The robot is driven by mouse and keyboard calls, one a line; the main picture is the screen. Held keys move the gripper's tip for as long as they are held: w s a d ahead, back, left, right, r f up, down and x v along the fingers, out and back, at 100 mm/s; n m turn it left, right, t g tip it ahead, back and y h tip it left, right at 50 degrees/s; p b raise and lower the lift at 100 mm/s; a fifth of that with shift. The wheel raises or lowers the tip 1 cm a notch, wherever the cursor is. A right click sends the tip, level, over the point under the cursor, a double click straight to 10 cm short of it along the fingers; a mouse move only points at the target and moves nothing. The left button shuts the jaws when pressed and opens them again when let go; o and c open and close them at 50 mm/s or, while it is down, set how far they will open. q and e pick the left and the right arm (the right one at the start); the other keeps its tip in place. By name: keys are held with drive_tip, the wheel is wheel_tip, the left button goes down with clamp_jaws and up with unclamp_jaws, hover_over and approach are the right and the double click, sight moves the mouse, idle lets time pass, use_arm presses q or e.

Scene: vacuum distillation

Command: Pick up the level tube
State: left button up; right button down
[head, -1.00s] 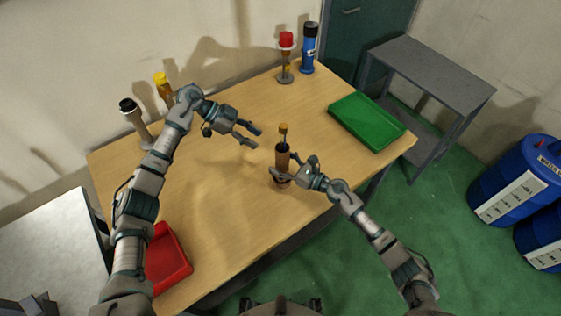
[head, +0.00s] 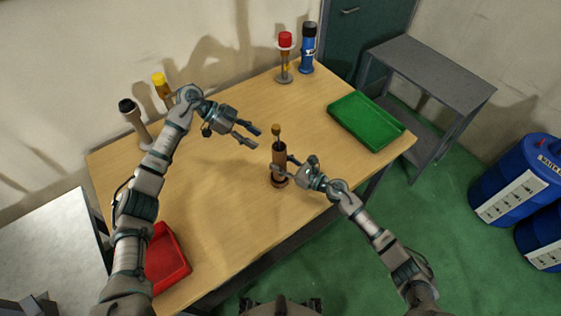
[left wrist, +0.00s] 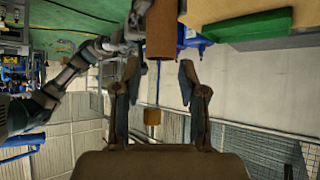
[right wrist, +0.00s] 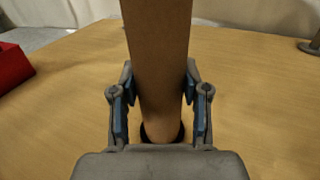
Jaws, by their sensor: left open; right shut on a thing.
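A brown tube (head: 279,162) stands about upright near the table's front edge, with a dark round foot. A thin rod with a gold-brown knob (head: 276,130) sticks out of its top. I cannot tell which part is the level tube. In the left wrist view the tube (left wrist: 162,30), a thin blue rod (left wrist: 157,82) and the knob (left wrist: 153,117) show, the knob between the finger lines. My left gripper (head: 255,137) is open and empty, just left of the knob. My right gripper (head: 284,165) is shut on the brown tube, which fills the gap between its fingers in the right wrist view (right wrist: 160,85).
A green tray (head: 340,119) lies at the right and a red tray (head: 185,262) at the near left. Red-capped (head: 285,40), blue (head: 308,45), yellow-capped (head: 159,79) and black-capped (head: 127,106) items stand along the back. The middle of the wooden table (head: 220,195) is clear.

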use_arm(q)
drive_tip(key=shift+d, duration=0.15)
drive_tip(key=shift+a, duration=0.25)
drive_tip(key=shift+o, duration=0.6)
drive_tip(key=shift+d, duration=0.1)
wheel_tip(320, 180, up, 13)
drive_tip(key=m+t+y, duration=0.6)
drive_tip(key=m+y, duration=0.4)
drive_tip(key=m, duration=0.5)
hover_over(276, 130)
drive_tip(key=s, duration=0.3)
drive_tip(key=x, duration=0.6)
drive_tip(key=shift+w+r, duration=0.15)
drive_tip(key=shift+w, duration=0.05)
drive_tip(key=x, duration=0.5)
drive_tip(key=shift+w+f, duration=0.15)
drive_tip(key=shift+f, duration=0.2)
clamp_jaws()
